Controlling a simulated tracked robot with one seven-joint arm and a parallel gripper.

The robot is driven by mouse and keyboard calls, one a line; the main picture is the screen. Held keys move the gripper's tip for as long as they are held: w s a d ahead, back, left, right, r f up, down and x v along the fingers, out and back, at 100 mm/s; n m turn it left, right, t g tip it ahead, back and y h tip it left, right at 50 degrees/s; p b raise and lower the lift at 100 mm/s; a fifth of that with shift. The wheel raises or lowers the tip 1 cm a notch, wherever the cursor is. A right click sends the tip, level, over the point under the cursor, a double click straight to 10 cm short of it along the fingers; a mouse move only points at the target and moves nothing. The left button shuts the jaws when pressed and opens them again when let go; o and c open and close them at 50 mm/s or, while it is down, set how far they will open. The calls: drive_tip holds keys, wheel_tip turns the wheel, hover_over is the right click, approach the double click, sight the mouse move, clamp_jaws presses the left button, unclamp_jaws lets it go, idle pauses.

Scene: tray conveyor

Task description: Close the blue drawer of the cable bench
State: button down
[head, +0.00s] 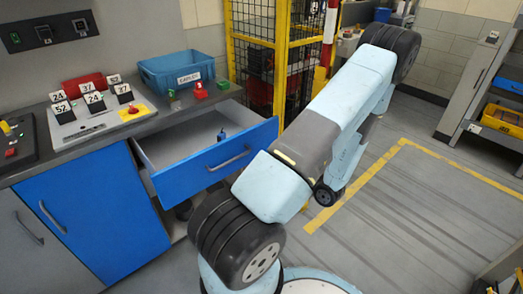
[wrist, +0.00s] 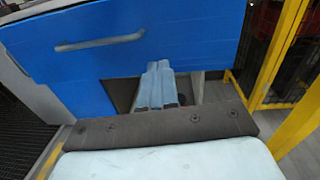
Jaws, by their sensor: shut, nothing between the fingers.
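The blue drawer (head: 215,160) of the cable bench is pulled out, with its pale inside showing in the head view. Its front has a grey bar handle (head: 228,160). In the wrist view the blue drawer front (wrist: 190,35) fills the upper part, with the handle (wrist: 100,43) at upper left. My gripper (wrist: 158,66) is shut and empty, its fingers reaching toward the lower edge of the drawer front, right of the handle. I cannot tell whether they touch it. My arm hides the gripper in the head view.
A small blue item (head: 221,135) shows at the drawer. The bench top (head: 140,125) holds a blue bin (head: 178,72), number cards and a red button box. A blue door (head: 95,215) is left of the drawer. A yellow-framed cage (head: 283,70) stands behind.

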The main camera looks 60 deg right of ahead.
drive_tip(key=s+f+m+h, duration=0.1)
drive_tip(key=s, duration=0.1)
approach(257, 146)
drive_tip(key=x, duration=0.7)
drive_tip(key=shift+a+r, duration=0.15)
drive_tip(key=shift+a, duration=0.1)
drive_tip(key=shift+d+h, duration=0.1)
drive_tip(key=shift+h, duration=0.2)
